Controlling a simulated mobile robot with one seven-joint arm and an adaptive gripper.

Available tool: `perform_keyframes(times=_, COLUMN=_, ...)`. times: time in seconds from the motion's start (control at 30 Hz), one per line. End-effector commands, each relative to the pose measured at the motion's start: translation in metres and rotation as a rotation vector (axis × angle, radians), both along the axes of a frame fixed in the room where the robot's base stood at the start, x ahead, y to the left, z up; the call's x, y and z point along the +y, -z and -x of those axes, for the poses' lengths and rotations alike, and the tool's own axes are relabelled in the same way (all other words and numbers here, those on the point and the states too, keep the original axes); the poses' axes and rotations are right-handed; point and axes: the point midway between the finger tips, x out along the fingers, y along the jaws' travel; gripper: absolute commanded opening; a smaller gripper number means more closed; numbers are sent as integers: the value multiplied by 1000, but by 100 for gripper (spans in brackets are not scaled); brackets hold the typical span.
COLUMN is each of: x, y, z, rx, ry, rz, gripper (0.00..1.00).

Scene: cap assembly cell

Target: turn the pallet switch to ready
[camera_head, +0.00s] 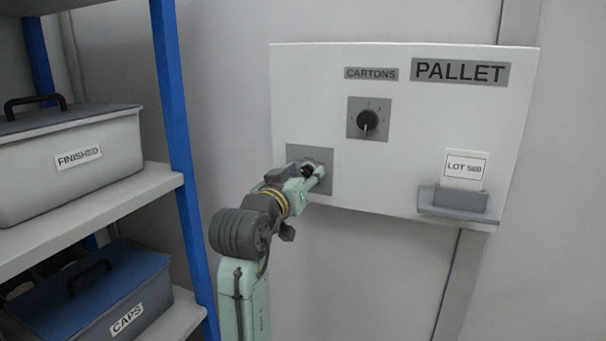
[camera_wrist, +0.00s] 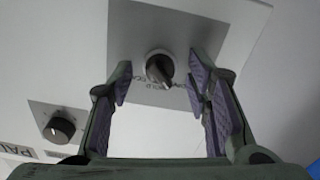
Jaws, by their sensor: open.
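A white panel (camera_head: 400,60) on the wall bears the sign PALLET (camera_head: 460,71). My gripper (camera_head: 316,172) is at the grey switch plate (camera_head: 296,152) low on its left and hides the knob there in the head view. In the wrist view that dark switch knob (camera_wrist: 159,68) sits on its plate (camera_wrist: 150,22). My gripper (camera_wrist: 160,84) is open, with one purple-padded finger to each side of the knob; I cannot tell whether either touches it. The knob's pointer slants down and right in the wrist picture. Small lettering beside the knob is not readable.
A round dial (camera_head: 368,120) under the CARTONS sign (camera_head: 371,73) is close by, also in the wrist view (camera_wrist: 59,130). A holder (camera_head: 460,199) with a LOT card (camera_head: 465,168) is at right. A shelf with FINISHED (camera_head: 75,165) and CAPS (camera_head: 100,290) boxes stands left.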

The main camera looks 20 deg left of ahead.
Motion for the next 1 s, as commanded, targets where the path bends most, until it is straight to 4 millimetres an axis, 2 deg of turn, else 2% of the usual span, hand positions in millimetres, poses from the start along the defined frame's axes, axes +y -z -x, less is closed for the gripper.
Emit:
perform_keyframes(times=0.17, x=0, y=0, z=0, rx=0, ry=0, rz=0, gripper=44)
perform_keyframes(times=0.83, x=0, y=0, z=0, rx=0, ry=0, rz=0, gripper=0)
perform_keyframes(times=1.0, x=0, y=0, z=0, rx=0, ry=0, rz=-2, gripper=0)
